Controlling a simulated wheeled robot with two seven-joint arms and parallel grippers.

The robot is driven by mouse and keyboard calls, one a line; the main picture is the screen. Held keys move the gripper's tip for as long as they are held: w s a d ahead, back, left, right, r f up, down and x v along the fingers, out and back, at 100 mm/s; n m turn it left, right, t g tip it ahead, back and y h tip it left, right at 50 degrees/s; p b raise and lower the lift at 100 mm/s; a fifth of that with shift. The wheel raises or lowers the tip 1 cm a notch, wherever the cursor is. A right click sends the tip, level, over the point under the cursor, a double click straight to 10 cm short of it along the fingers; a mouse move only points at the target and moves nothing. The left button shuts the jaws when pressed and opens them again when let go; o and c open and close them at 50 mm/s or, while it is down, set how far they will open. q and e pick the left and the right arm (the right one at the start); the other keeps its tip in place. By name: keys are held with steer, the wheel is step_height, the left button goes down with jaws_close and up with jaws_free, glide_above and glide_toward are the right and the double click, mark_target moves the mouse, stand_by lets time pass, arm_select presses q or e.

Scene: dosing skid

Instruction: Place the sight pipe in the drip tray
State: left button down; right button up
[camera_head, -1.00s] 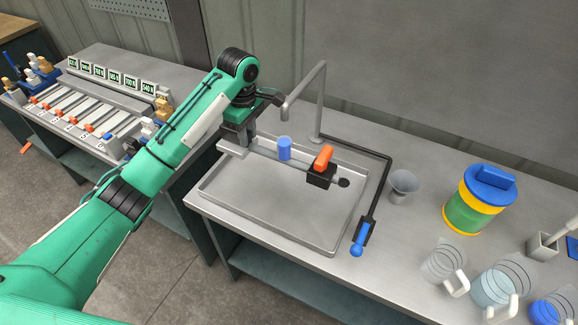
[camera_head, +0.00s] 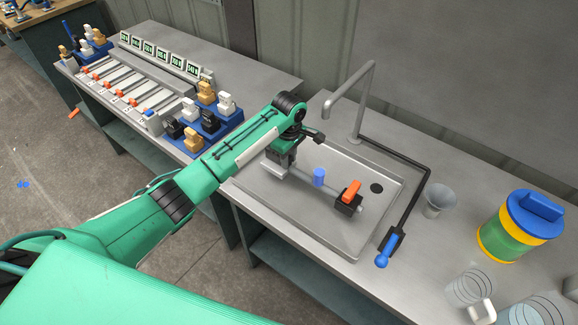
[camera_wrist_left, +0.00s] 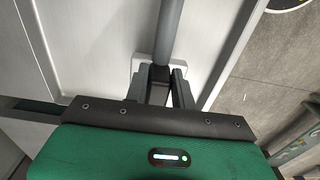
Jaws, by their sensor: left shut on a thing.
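The sight pipe (camera_head: 334,190) is a grey pipe with a blue cylinder, a black block with an orange handle, and a pale flange at its left end. My left gripper (camera_head: 277,168) is shut on the pipe near that flange. The pipe also shows in the left wrist view (camera_wrist_left: 170,32), running away from the jaws. In the head view it lies over the drip tray (camera_head: 322,232), a shallow grey metal tray with a dark round drain. I cannot tell whether the pipe touches the tray floor. My right gripper is out of view.
A bent grey spout (camera_head: 357,100) and a black arm with a blue handle (camera_head: 388,247) stand by the tray. A grey cup (camera_head: 439,200), a blue-lidded container (camera_head: 519,226) and clear beakers are at right. A blue rack (camera_head: 209,132) of fittings is at left.

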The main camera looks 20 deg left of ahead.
arm_select(q)
steer(key=shift+f+p, duration=0.3)
steer(key=shift+f, duration=2)
steer(key=c, duration=1.2)
jaws_free()
steer(key=shift+f, duration=0.15)
steer(key=shift+o, duration=0.2)
step_height(320, 180, up, 12)
steer(key=shift+r+b, duration=0.15)
steer(key=shift+b, duration=0.7)
steer(key=shift+s, duration=0.1)
